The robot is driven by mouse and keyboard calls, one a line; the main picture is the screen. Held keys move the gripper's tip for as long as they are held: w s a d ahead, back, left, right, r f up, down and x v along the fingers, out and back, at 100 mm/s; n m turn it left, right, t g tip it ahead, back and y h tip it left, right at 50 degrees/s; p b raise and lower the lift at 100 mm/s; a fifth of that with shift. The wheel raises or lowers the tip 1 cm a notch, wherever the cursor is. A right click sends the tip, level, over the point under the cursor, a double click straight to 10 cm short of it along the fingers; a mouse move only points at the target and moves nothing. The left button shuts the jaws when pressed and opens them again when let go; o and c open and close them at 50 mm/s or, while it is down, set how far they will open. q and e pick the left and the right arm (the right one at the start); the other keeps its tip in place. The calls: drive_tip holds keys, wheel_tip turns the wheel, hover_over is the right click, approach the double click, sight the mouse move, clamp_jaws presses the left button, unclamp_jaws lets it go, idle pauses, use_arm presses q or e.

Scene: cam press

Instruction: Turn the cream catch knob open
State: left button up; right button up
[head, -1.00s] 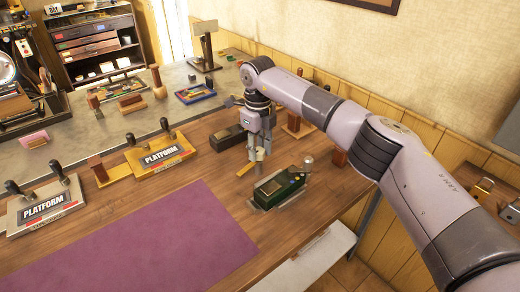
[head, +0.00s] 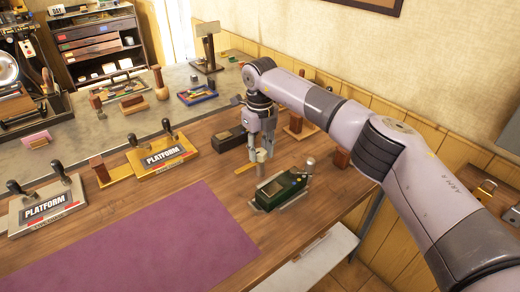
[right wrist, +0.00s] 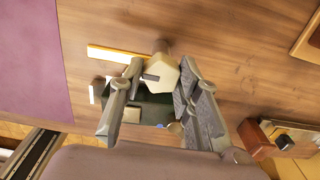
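The cream catch knob (right wrist: 160,76) is a faceted cream piece with a dark slot mark, seen from above in the right wrist view. In the head view it is a short pale post (head: 261,157) at the left end of the dark green press (head: 281,188). My right gripper (head: 261,155) points down over it. In the right wrist view my right gripper (right wrist: 160,70) has its fingers apart, one on each side of the knob; I cannot tell whether either touches it. The fingers hide part of the press. My left gripper is not in view.
A dark box (head: 229,138) stands just behind my right gripper. A grey-topped post (head: 309,165) rises at the press's right end. A yellow strip (head: 246,168) lies beside the knob. Two PLATFORM fixtures (head: 163,158) stand left. The purple mat (head: 160,245) is clear.

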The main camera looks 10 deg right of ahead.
sight(260, 152)
drive_tip(key=o, duration=0.5)
drive_tip(key=shift+c, duration=0.2)
wheel_tip(260, 152, up, 12)
idle(0.4)
